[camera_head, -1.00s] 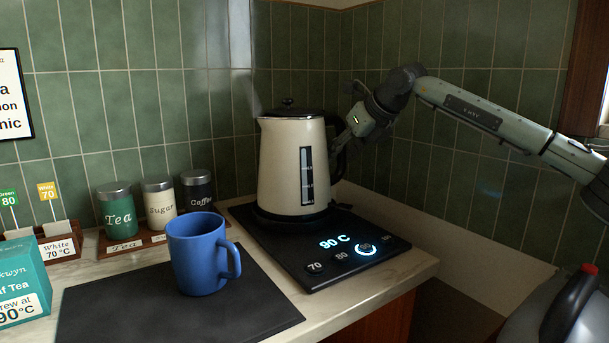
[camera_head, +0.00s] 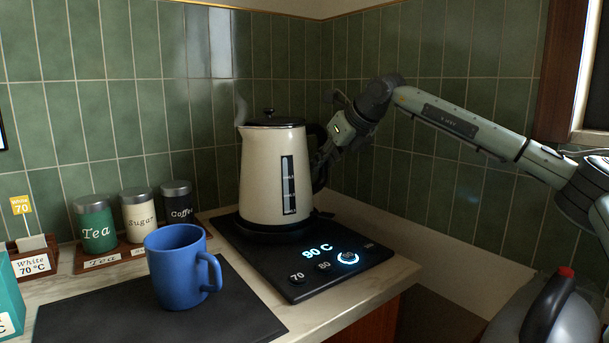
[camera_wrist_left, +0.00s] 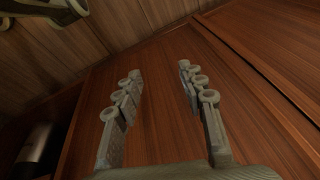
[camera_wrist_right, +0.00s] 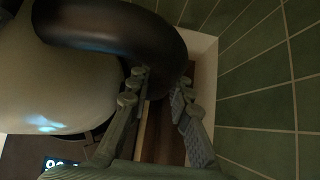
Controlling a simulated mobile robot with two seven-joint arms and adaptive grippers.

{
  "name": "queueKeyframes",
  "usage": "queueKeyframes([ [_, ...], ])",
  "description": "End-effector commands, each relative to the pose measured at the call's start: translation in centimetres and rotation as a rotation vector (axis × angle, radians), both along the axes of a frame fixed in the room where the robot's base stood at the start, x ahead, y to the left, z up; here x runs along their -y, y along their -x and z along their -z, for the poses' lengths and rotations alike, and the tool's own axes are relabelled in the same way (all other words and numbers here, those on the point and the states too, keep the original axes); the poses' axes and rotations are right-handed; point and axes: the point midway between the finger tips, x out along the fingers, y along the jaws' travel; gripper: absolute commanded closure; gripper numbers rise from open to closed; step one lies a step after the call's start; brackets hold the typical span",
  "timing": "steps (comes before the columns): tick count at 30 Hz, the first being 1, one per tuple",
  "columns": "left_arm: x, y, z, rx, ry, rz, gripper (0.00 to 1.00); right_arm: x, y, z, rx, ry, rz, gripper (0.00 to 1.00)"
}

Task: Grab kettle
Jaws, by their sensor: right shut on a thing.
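The cream kettle (camera_head: 262,180) with a black lid and black handle (camera_head: 320,172) stands upright on its black heating base (camera_head: 262,262). Its handle is on the right side, and faint steam rises at the spout on the left. My right gripper (camera_head: 322,155) reaches in from the right and is shut on the handle. In the right wrist view, the dark curved handle (camera_wrist_right: 120,28) passes at the fingers (camera_wrist_right: 160,88), with the pale kettle body (camera_wrist_right: 55,90) to the left. My left gripper (camera_wrist_left: 160,95) is open and empty before brown wood panels. It is outside the head view.
A blue mug (camera_head: 178,275) stands on a dark mat (camera_head: 110,315) left of the base. Tea, sugar and coffee canisters (camera_head: 138,215) stand behind it. The base shows 90 C. Green tiled walls close in behind and to the right of the kettle.

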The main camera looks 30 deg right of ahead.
Motion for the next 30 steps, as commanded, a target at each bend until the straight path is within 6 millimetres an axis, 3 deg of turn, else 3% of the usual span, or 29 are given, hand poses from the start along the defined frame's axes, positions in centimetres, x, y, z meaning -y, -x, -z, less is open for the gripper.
queueKeyframes([
  [11, 0.0, 0.0, -0.1, -0.002, 0.000, 0.000, 0.60, -0.1, -0.1, -1.5, 0.011, -0.005, 0.001, 1.00],
  [21, 0.1, -0.4, -0.7, 0.008, 0.000, 0.002, 0.60, -0.2, -0.1, -4.6, 0.013, -0.005, -0.001, 1.00],
  [30, 0.1, -0.1, -1.2, 0.003, -0.005, 0.000, 0.60, -3.4, -0.2, -6.4, 0.011, -0.004, -0.004, 1.00],
])
